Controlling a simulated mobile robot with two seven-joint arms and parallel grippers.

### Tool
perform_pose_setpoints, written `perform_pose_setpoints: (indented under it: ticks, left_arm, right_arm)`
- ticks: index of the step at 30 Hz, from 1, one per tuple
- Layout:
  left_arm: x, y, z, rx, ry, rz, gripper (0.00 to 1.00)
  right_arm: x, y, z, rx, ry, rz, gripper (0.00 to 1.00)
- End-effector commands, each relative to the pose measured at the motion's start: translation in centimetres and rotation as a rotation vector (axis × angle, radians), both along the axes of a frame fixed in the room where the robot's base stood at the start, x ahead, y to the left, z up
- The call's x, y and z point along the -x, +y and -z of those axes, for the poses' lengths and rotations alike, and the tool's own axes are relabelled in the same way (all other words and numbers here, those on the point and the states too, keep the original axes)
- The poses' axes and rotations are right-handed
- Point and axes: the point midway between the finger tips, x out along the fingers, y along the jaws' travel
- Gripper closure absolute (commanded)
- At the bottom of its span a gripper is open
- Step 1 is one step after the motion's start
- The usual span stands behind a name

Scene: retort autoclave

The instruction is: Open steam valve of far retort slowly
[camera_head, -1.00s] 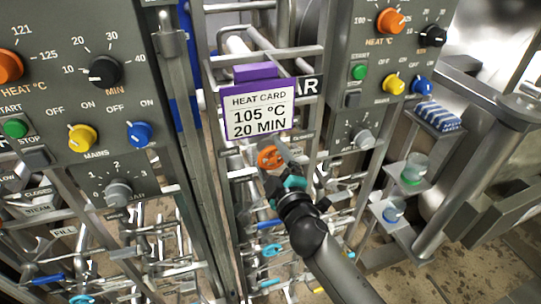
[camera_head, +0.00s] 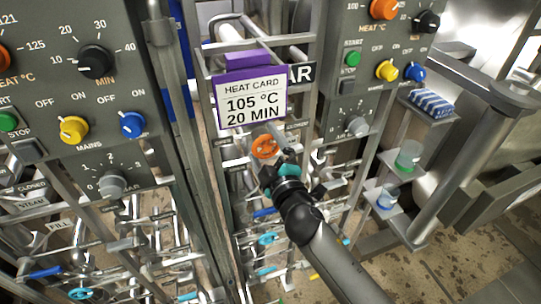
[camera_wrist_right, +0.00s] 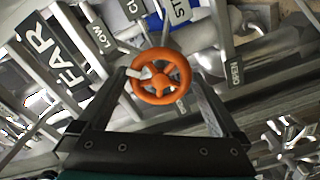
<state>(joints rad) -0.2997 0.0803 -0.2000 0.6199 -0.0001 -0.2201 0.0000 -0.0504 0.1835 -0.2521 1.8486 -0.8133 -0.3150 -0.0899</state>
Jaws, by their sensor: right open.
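The steam valve of the far retort has an orange handwheel (camera_head: 265,146), below the heat card in the head view. In the right wrist view the orange wheel (camera_wrist_right: 161,76) shows face-on with its spokes, just beyond the fingertips. My right gripper (camera_wrist_right: 165,88) is open, with one finger to each side of the wheel's lower part; I cannot tell whether they touch it. In the head view my right gripper (camera_head: 268,168) is just below the wheel and partly hidden by its own wrist. My left gripper is not in view.
A purple-edged heat card (camera_head: 250,103) reading 105 °C, 20 MIN hangs above the wheel. A FAR label (camera_wrist_right: 52,55) is close by. Pipes and blue-handled valves (camera_head: 268,238) crowd below. Control panels (camera_head: 378,68) flank the gap. Small cups (camera_head: 408,155) stand on shelves at right.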

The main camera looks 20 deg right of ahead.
Motion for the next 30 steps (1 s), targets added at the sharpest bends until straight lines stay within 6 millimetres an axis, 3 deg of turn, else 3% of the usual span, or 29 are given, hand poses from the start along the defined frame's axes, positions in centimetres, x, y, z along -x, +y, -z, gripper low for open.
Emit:
perform_pose_setpoints:
  ticks: [5, 21, 30]
  left_arm:
    - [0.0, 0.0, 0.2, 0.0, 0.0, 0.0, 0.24]
    - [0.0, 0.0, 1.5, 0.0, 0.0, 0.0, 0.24]
    - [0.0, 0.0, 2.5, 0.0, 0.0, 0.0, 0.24]
  right_arm:
    - [1.5, -0.1, 0.2, 0.001, 0.002, 0.0, 0.0]
    - [10.2, -0.4, 0.2, -0.002, 0.003, 0.001, 0.0]
    - [13.9, -0.5, 0.2, -0.001, 0.003, 0.002, 0.0]
